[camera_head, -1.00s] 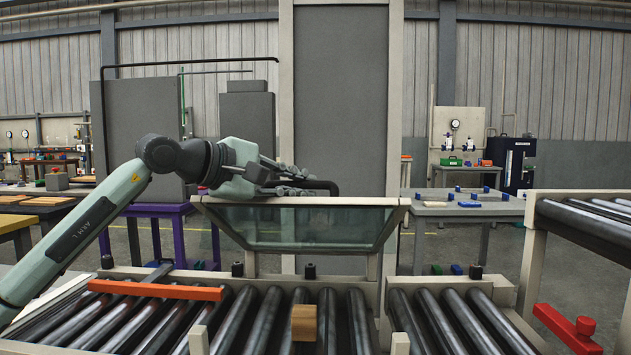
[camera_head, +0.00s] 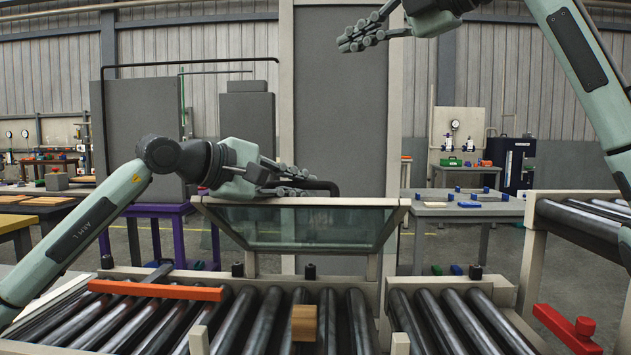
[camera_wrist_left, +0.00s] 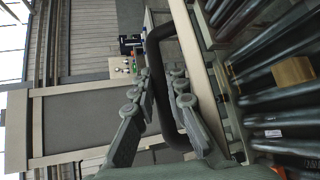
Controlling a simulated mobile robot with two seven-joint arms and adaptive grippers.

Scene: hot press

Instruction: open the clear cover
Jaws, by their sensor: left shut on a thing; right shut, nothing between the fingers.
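The clear cover (camera_head: 310,228) is a tinted see-through panel in a pale frame, standing behind the rollers with its top bar uppermost. A black handle (camera_head: 325,186) runs along its top edge and also shows as a dark loop in the left wrist view (camera_wrist_left: 157,52). My left gripper (camera_head: 300,182) is shut on the handle; its fingers (camera_wrist_left: 165,82) partly hide the grip. My right gripper (camera_head: 348,40) is shut and empty, high above the cover in front of the grey column.
A roller conveyor (camera_head: 265,315) with a wooden block (camera_head: 304,323) lies in front of the cover. An orange bar (camera_head: 155,290) crosses its left part. A tall grey column (camera_head: 341,110) stands behind. Another roller conveyor (camera_head: 585,222) is at the right.

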